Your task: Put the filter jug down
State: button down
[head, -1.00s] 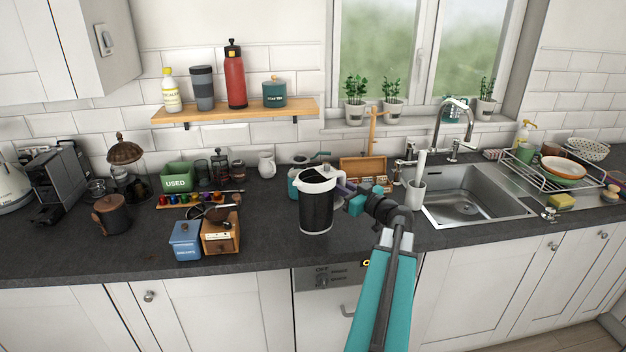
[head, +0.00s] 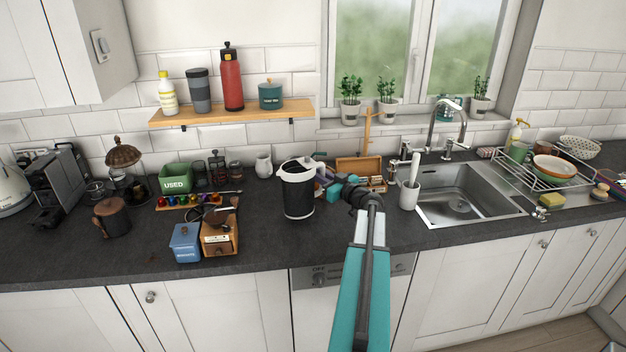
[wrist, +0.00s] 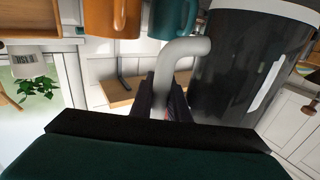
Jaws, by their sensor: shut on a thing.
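The filter jug (head: 299,193) is black with a white rim, and stands upright in the head view at the middle of the worktop. Whether its base touches the worktop (head: 262,226) is hard to tell. My gripper (head: 325,183) is at its right side, shut on its handle. In the wrist view the pale curved handle (wrist: 180,55) runs between the dark fingers (wrist: 163,98), and the jug's dark body (wrist: 240,65) fills the right side.
A wooden coffee grinder (head: 219,234) and a blue tin (head: 186,243) stand to the left. A white pitcher (head: 264,165) and a wooden box (head: 361,170) are behind. A white utensil holder (head: 409,194) and the sink (head: 465,190) are at right. The worktop's front strip is clear.

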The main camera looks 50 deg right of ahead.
jog(key=f+p, duration=0.1)
jog(key=w+f+p, duration=0.1)
jog(key=f, duration=0.1)
jog(key=shift+w+d+f+p, duration=0.2)
jog(key=shift+f+p, duration=0.1)
jog(key=shift+p, duration=0.1)
dwell(0.4)
jog(key=shift+s+f+b, duration=0.1)
jog(key=shift+b, duration=0.2)
jog(key=c, duration=1.7)
grip_release()
jog(key=shift+p, duration=0.35)
